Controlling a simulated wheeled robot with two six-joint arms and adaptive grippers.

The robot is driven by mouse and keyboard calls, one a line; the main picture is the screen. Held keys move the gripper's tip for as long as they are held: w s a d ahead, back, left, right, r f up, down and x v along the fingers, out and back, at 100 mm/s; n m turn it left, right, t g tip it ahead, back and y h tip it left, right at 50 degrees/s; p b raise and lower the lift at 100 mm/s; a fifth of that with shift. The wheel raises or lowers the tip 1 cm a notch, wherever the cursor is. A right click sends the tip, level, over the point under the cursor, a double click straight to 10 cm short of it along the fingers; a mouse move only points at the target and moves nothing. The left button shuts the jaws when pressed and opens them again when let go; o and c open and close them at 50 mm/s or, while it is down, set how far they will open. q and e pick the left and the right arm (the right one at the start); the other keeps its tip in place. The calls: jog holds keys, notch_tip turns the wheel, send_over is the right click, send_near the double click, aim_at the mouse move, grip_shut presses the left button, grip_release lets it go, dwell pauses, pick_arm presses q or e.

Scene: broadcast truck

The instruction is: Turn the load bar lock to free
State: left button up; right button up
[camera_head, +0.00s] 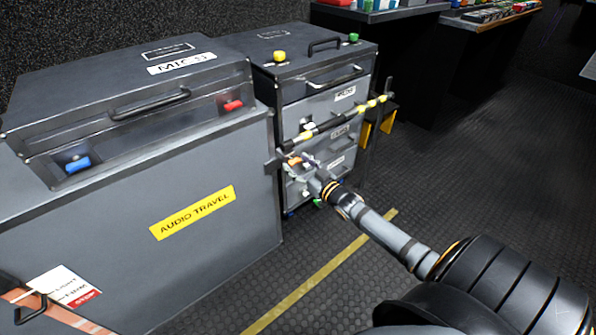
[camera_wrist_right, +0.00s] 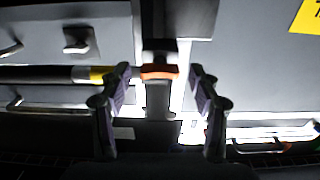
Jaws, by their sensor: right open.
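The load bar (camera_head: 340,119), dark with yellow bands, runs across the front of the grey drawer case. In the right wrist view the bar (camera_wrist_right: 45,74) enters from the left and ends in a yellow band near a dark bracket. An orange-red piece, which looks like the lock lever (camera_wrist_right: 158,72), sits at that bracket. My right gripper (camera_head: 299,163) reaches the left end of the bar. In the wrist view my right gripper (camera_wrist_right: 160,72) is open, with one finger on each side of the lever and visible gaps. My left gripper is not in view.
A large grey case with a yellow AUDIO TRAVEL label (camera_head: 193,212) stands left, close to my right gripper. The drawer case (camera_head: 318,62) has handles and knobs. An orange strap (camera_head: 45,314) lies lower left. The dark floor (camera_head: 480,190) at right is open.

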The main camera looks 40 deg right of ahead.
jog(key=shift+w+r, duration=0.1)
jog(key=shift+w, duration=0.05)
jog(key=c, duration=1.2)
jog(key=shift+o, duration=0.2)
